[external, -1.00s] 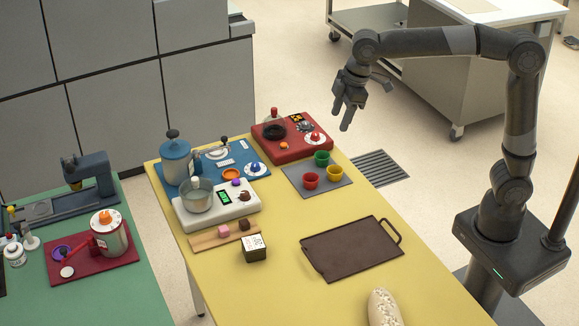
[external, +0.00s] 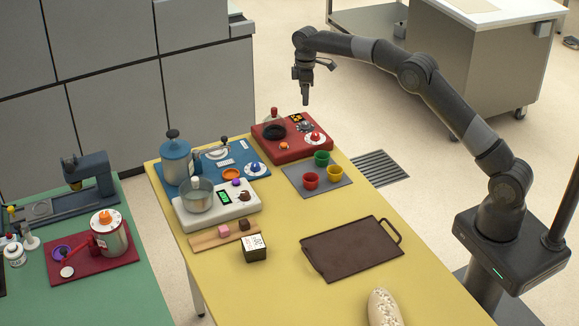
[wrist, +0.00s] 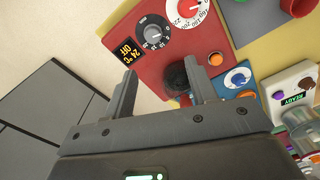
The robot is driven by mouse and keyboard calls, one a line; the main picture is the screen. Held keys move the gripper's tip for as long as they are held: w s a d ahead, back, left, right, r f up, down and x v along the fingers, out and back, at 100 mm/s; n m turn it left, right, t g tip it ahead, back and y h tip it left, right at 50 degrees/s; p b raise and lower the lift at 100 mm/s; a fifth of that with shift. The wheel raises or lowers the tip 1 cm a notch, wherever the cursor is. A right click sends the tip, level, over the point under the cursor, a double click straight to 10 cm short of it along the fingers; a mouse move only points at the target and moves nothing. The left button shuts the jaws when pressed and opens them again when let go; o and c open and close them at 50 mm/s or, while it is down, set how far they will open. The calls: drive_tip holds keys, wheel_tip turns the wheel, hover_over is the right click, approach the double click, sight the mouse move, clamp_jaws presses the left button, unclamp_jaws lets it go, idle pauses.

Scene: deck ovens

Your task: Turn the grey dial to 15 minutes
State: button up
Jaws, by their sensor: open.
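The grey dial (wrist: 155,34) is dark, with white marks around it, and sits on the red unit (wrist: 140,55) between a lit display (wrist: 128,49) and a white dial with a red knob (wrist: 188,10). The grey dial's exact setting is too small to read. In the external view the grey dial (external: 306,127) is on the back right of the red unit (external: 291,150). My gripper (external: 305,103) hangs in the air near that unit, fingers downward. In the wrist view my gripper (wrist: 160,68) is open and empty, its fingers apart, with the dial beyond them.
An orange button (wrist: 215,59) and a black round part (wrist: 176,77) are on the red unit. A blue board with a blue dial (external: 254,168) stands beside it. A grey mat (external: 332,190) holds red, green and yellow cups. A dark tray (external: 350,250) lies nearer.

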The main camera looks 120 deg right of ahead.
sight(305, 122)
drive_tip(key=f, duration=0.7)
drive_tip(key=s+d+f, duration=0.1)
drive_tip(key=f, duration=0.3)
drive_tip(key=shift+f, duration=0.35)
drive_tip(key=shift+c, duration=0.5)
drive_tip(key=c, duration=0.9)
drive_tip(key=shift+o, duration=0.2)
